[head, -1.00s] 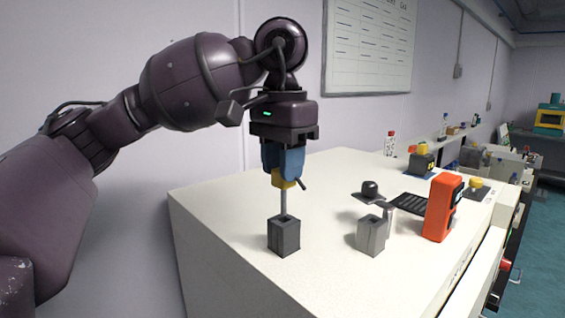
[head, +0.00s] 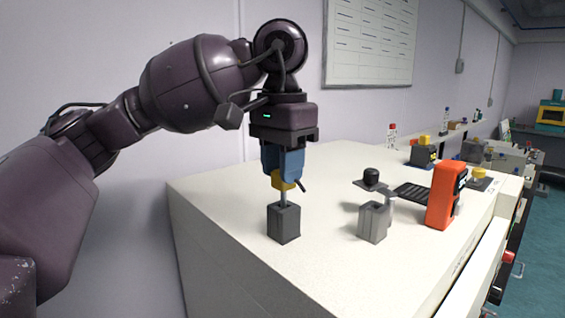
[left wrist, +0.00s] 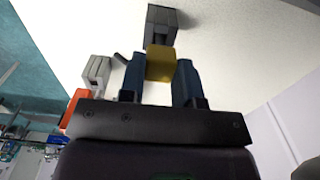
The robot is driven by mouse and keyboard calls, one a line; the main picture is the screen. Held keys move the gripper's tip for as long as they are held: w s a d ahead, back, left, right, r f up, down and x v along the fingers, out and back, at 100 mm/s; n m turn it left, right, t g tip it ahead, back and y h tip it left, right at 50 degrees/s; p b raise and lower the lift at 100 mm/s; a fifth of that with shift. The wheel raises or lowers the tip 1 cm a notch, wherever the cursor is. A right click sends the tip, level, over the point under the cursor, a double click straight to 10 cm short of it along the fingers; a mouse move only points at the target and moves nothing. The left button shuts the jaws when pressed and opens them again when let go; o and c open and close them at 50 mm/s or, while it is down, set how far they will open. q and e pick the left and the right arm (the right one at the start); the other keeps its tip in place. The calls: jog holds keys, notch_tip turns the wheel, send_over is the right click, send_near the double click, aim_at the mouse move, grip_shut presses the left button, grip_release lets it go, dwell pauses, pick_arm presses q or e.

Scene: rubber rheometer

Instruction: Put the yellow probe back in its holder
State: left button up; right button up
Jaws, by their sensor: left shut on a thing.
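The yellow probe (head: 283,180) has a yellow grip and a thin metal rod pointing down. My left gripper (head: 283,172) has its blue fingers shut on the yellow grip. The dark grey holder (head: 284,225), a square block with an open top, stands on the white bench directly below. The rod reaches down to the holder's top opening and its lower end is hidden, seemingly inside. In the left wrist view the yellow grip (left wrist: 160,63) sits between the fingers, with the dark grey holder (left wrist: 161,22) beyond. My right gripper is not in view.
A lighter grey block (head: 373,223) stands to the right on the white bench (head: 235,200). Beyond it are a black knob on a plate (head: 371,176), an orange handheld device (head: 443,195) and a black keypad (head: 412,192). The bench left of the holder is clear.

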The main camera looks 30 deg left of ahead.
pick_arm(q)
jog(key=shift+f+b, duration=0.3)
jog(key=shift+f, duration=0.25)
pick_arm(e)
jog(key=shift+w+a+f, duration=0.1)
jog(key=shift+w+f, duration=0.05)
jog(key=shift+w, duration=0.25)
pick_arm(q)
jog(key=shift+f, duration=0.2)
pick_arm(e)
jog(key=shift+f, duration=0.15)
pick_arm(q)
jog(key=shift+f, duration=0.1)
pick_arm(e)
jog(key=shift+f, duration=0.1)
